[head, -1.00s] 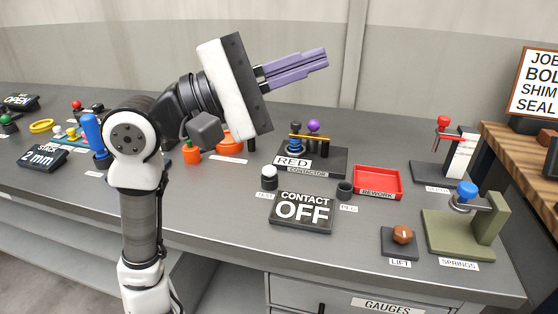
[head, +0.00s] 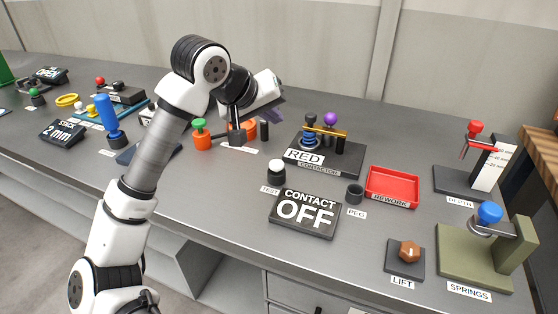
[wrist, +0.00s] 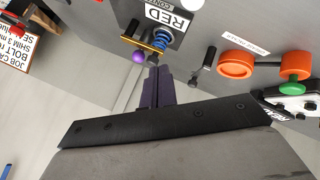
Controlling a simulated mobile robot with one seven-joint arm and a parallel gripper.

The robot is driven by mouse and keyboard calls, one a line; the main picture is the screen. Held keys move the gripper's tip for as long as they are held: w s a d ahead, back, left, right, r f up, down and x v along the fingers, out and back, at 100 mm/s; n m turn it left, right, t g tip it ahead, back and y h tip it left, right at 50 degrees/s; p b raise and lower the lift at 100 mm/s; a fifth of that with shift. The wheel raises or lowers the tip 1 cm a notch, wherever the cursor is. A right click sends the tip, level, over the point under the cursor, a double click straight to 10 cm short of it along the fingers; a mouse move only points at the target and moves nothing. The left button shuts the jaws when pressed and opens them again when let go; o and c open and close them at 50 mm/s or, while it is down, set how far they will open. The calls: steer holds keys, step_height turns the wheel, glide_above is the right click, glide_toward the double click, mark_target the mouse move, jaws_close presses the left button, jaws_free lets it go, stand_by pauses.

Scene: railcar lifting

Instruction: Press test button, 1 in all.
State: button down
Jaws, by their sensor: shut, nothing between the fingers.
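The test button (head: 277,171) is a black cylinder with a white top, beside a small TEST label, on the grey bench in the head view. The sign just in front of it reads CONTACT OFF (head: 305,213). My gripper (head: 281,108) is above the bench, behind and apart from the button. Its purple fingers are partly hidden by my wrist in the head view. In the wrist view the fingers (wrist: 158,80) are together and empty, close to the contactor in the picture.
The RED contactor (head: 325,153) with its brass bar and purple knob stands right of my gripper. Orange pieces (head: 203,141) and a black post (head: 264,131) stand near my wrist. A black peg cup (head: 354,194) and red rework tray (head: 391,187) lie right of the button.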

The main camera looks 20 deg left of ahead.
steer(key=b, duration=0.2)
glide_above(274, 165)
step_height(274, 165, down, 7)
steer(key=shift+r, duration=0.1)
steer(key=shift+f+b, duration=1)
steer(key=shift+b, duration=0.35)
steer(key=shift+f+b, duration=1)
steer(key=shift+b, duration=0.7)
stand_by(1.7)
stand_by(0.3)
steer(key=shift+r+p, duration=0.3)
steer(key=shift+r, duration=0.75)
steer(key=shift+r+p, duration=1.05)
steer(key=shift+r, duration=1.45)
